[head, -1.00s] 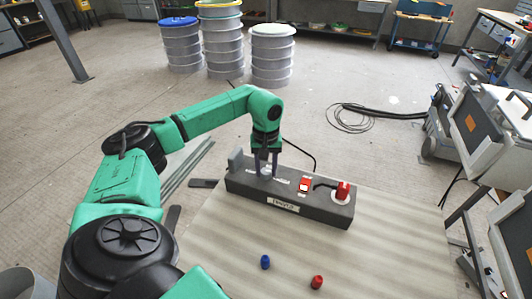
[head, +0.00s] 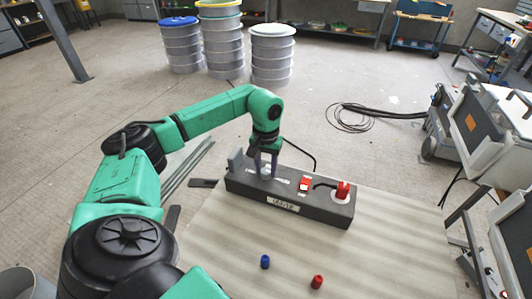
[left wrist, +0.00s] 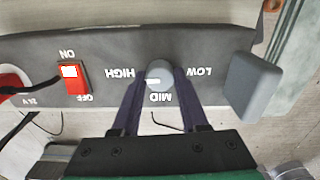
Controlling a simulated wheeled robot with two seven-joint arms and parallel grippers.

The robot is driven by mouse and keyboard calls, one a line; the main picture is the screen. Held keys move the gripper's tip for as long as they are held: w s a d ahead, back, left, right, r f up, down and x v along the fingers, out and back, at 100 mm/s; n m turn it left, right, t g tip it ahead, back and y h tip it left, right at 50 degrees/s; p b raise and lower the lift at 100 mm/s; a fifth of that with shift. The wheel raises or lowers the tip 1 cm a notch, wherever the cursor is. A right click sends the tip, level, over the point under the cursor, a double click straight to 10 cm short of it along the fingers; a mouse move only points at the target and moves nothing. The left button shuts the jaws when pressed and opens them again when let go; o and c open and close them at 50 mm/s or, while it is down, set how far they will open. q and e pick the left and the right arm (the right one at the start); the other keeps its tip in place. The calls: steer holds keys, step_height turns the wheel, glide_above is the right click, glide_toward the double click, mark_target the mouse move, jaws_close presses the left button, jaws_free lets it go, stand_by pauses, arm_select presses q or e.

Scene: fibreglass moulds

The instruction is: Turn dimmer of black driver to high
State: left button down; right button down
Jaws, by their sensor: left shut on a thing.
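The black driver (head: 315,205) lies on the pale board as a long box. Its round grey dimmer knob (left wrist: 164,73) sits between the labels HIGH, MID and LOW, which appear upside down in the left wrist view. The knob's white mark points left, towards HIGH. My left gripper (head: 266,172) reaches down from above and is shut on the knob, one finger on each side. The red rocker switch (left wrist: 74,79) beside it has ON and OFF labels; it also shows in the head view (head: 305,183). My right gripper is not in view.
A red plug (head: 342,190) with a black cable is at the driver's right end, and a grey block (head: 235,159) at its left end. A blue cap (head: 265,262) and a red cap (head: 317,282) are on the board (head: 400,230), which is otherwise clear.

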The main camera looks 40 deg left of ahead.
mark_target(266, 171)
arm_select(q)
steer(key=shift+c, duration=2.1)
jaws_free()
step_height(266, 171, up, 15)
steer(key=shift+f, duration=0.2)
